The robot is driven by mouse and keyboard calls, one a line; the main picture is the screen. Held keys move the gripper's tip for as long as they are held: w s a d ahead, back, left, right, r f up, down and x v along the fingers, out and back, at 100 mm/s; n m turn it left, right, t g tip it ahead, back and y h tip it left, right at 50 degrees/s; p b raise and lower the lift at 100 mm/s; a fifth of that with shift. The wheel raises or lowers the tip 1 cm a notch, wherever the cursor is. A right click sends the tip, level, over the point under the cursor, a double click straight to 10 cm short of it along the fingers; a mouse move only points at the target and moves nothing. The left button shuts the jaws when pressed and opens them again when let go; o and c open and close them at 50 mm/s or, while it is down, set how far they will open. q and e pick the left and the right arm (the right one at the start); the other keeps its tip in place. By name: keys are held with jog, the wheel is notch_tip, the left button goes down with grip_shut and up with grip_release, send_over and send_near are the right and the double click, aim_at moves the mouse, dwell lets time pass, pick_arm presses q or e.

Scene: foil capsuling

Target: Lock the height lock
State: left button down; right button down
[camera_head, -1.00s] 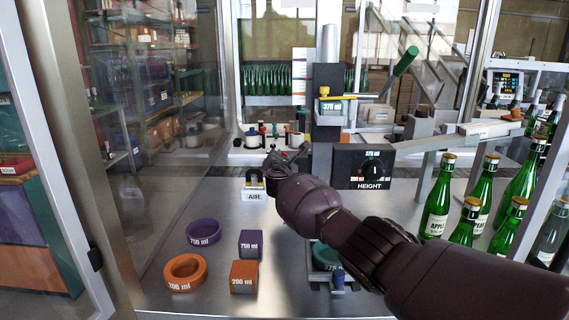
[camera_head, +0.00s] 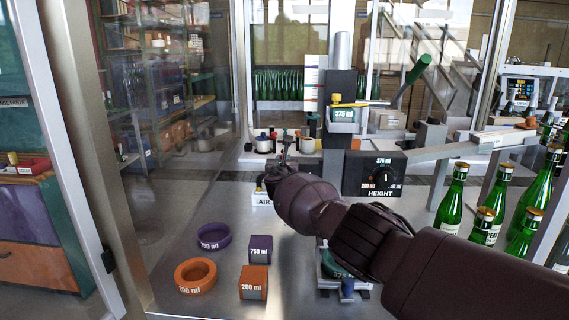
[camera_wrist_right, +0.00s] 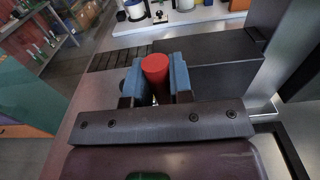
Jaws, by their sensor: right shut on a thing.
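The capsuling machine has a dark column (camera_head: 340,103) with a black HEIGHT dial box (camera_head: 374,174) at its lower right; the dial reads 375 ml. A yellow lever (camera_head: 352,104) sits higher on the column, by a 375 ml label. My right gripper (camera_head: 285,152) is beside the column's left side, partly hidden by my own wrist. In the right wrist view it (camera_wrist_right: 155,82) is shut on a red round knob (camera_wrist_right: 155,66), which stands between its two blue-grey fingers. How the knob joins the machine is hidden. My left gripper is out of view.
Purple and orange rings (camera_head: 195,275) and blocks (camera_head: 254,283) lie on the front left of the metal table. Green bottles (camera_head: 452,200) stand at the right. A green-handled lever (camera_head: 416,70) rises at the column's upper right. A glass panel bounds the left.

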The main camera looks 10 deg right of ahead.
dwell(0.4)
jog(key=c, duration=1)
grip_release()
jog(key=shift+p+v, duration=3.45)
jog(key=shift+v, duration=1.9)
